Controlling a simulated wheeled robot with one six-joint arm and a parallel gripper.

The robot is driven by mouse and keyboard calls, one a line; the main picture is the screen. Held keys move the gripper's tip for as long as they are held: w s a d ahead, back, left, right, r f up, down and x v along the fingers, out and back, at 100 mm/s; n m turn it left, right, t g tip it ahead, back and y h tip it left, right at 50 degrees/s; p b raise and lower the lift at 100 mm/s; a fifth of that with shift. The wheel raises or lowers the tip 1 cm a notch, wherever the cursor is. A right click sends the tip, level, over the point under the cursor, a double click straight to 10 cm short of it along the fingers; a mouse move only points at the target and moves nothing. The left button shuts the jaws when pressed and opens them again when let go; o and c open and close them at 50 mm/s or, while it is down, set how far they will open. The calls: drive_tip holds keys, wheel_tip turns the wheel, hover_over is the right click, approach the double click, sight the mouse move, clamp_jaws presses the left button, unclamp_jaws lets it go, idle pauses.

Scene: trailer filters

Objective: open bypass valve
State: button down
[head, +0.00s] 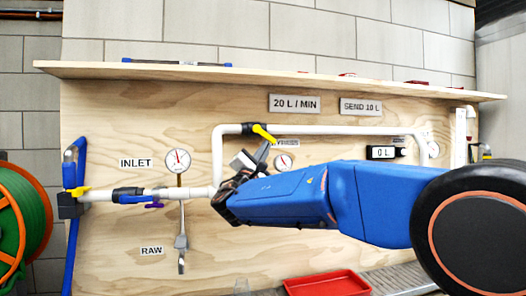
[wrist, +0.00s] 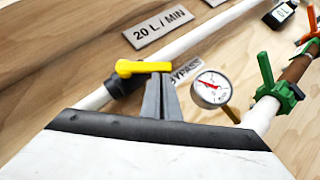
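The bypass valve is a black body (head: 247,129) on the upper white pipe, with a yellow lever handle (head: 264,133). In the head view the handle slants down to the right, at an angle to the pipe. The wrist view shows the yellow handle (wrist: 145,67) and the black valve body (wrist: 117,86) close up. My gripper (head: 265,148) is just below the handle's free end. In the wrist view my gripper's grey fingers (wrist: 161,77) are together, with nothing seen between them. Their tips overlap the handle's right end; whether they touch it I cannot tell. The BYPASS label is partly hidden.
Gauges (head: 178,160) and (wrist: 211,88) are on the board. A wooden shelf (head: 270,77) runs above. A red tray (head: 327,284) is below.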

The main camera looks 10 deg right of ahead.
sight(275, 141)
drive_tip(key=shift+d+r, duration=0.25)
drive_tip(key=shift+d, duration=0.3)
drive_tip(key=shift+d+r, duration=0.25)
drive_tip(key=shift+d, duration=0.3)
drive_tip(key=shift+d+r, duration=0.7)
